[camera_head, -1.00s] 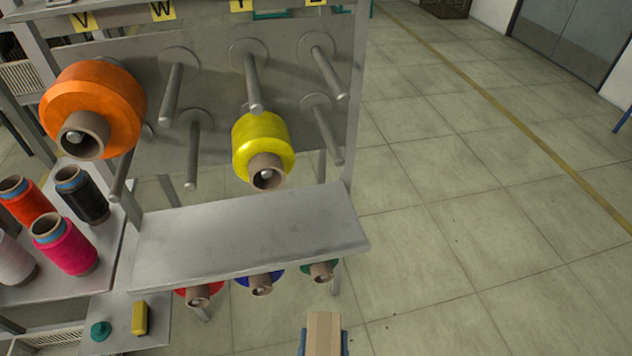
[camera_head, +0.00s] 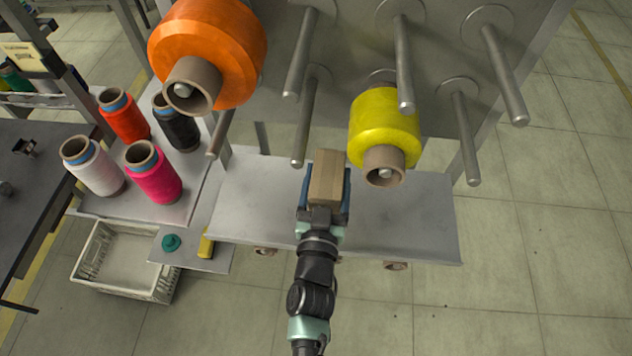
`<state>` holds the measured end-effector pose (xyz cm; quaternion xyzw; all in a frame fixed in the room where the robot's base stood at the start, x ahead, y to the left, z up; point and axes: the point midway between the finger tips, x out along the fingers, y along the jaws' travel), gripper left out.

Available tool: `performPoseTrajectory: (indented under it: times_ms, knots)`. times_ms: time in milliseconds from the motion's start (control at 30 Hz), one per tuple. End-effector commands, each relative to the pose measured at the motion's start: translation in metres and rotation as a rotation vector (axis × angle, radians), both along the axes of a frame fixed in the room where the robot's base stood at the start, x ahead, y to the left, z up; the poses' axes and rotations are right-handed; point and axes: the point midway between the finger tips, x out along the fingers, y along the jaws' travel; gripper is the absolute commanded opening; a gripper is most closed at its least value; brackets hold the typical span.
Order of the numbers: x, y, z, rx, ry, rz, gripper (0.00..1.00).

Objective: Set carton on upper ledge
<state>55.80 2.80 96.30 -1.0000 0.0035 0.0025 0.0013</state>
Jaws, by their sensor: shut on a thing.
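The carton (camera_head: 327,178) is a small brown box with a lighter stripe. My gripper (camera_head: 324,192) is shut on it, with a dark blue finger along each side. Carton and gripper appear over the grey upper ledge (camera_head: 414,217), a flat metal shelf below the pegs. I cannot tell whether the carton touches the ledge or is held above it. My arm comes up from the bottom of the picture and hides part of the ledge's front edge.
A yellow spool (camera_head: 384,125) on a peg is close to the right of the carton. An orange spool (camera_head: 208,52) hangs upper left. Bare pegs (camera_head: 503,75) jut out above the ledge. Several cones, one pink (camera_head: 152,172), stand on a left shelf. The ledge's right part is clear.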

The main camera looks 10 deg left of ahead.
Motion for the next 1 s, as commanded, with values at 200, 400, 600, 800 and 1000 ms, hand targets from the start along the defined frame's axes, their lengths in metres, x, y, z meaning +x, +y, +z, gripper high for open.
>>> performPoseTrajectory:
  times_ms: [200,400,600,800,1000]
  knots:
    - [0.007,0.003,-0.018,-0.004,-0.002,0.01,0.0]
    - [0.007,0.003,-0.051,-0.005,-0.004,0.009,0.0]
    - [0.007,0.002,-0.065,-0.004,-0.004,0.008,0.0]
    - [0.007,0.002,-0.094,-0.003,-0.003,0.008,0.0]
    - [0.007,0.002,-0.093,-0.003,-0.006,0.006,0.0]
